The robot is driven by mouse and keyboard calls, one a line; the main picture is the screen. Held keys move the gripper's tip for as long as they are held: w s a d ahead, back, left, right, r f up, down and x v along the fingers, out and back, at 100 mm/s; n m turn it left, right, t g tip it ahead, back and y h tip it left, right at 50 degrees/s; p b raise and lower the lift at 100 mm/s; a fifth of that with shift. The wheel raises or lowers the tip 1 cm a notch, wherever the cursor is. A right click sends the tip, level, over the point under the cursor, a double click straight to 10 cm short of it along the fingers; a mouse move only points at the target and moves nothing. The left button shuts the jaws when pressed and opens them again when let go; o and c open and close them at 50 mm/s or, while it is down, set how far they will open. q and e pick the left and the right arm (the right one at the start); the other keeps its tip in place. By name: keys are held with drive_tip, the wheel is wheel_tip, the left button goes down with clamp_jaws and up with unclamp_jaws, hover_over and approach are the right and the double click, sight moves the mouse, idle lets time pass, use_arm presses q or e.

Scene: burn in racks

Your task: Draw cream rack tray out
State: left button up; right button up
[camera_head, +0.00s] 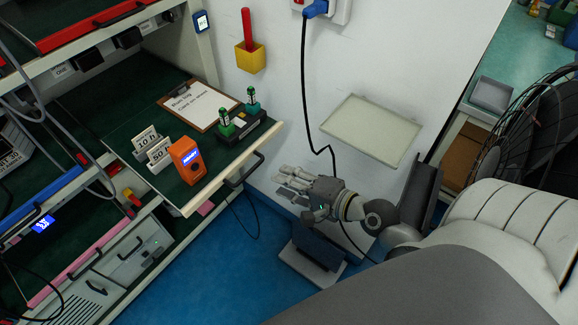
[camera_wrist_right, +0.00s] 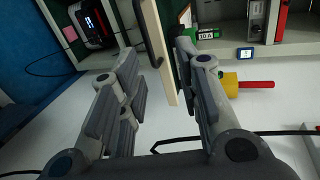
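The cream rack tray (camera_head: 228,167) has a cream front edge, a dark green surface and a black bar handle (camera_head: 246,171). It juts out from the rack in the head view. My right gripper (camera_head: 288,184) is open, a little right of the handle, fingers pointing at it. In the right wrist view, the cream edge (camera_wrist_right: 163,60) and the handle show between the spread fingers (camera_wrist_right: 156,72), beyond their tips; I see no clear contact. My left gripper is not in view.
On the tray are a clipboard (camera_head: 199,104), an orange device (camera_head: 187,160), white number cards (camera_head: 153,148) and a black block with green-topped parts (camera_head: 240,126). A black cable (camera_head: 305,100) hangs down the white wall by my right gripper. A fan (camera_head: 535,125) stands right.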

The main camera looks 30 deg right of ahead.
drive_tip(key=shift+r, duration=0.1)
idle(0.5)
drive_tip(key=s+d+f+n+g+h, duration=0.1)
drive_tip(key=s+f+n+g, duration=0.15)
drive_tip(key=f, duration=0.75)
drive_tip(key=s+d+f+n+g+h, duration=0.1)
drive_tip(key=s+f, duration=0.2)
drive_tip(key=f, duration=0.7)
drive_tip(key=s+d+f+n+g+h, duration=0.1)
drive_tip(key=s+f+n+g+h, duration=0.1)
drive_tip(key=f, duration=0.8)
drive_tip(key=s+a+f+n+g, duration=0.1)
drive_tip(key=s+f+n+g, duration=0.2)
drive_tip(key=s+f, duration=0.7)
drive_tip(key=s+a+f+n+g+h, duration=0.1)
drive_tip(key=s+a+f+n+g, duration=0.1)
drive_tip(key=s+f+n, duration=0.6)
drive_tip(key=s+f+g, duration=0.1)
drive_tip(key=s+f, duration=0.1)
drive_tip(key=s, duration=0.5)
drive_tip(key=shift+s+a+g, duration=0.2)
drive_tip(key=shift+s+g, duration=0.05)
drive_tip(key=shift+g, duration=0.1)
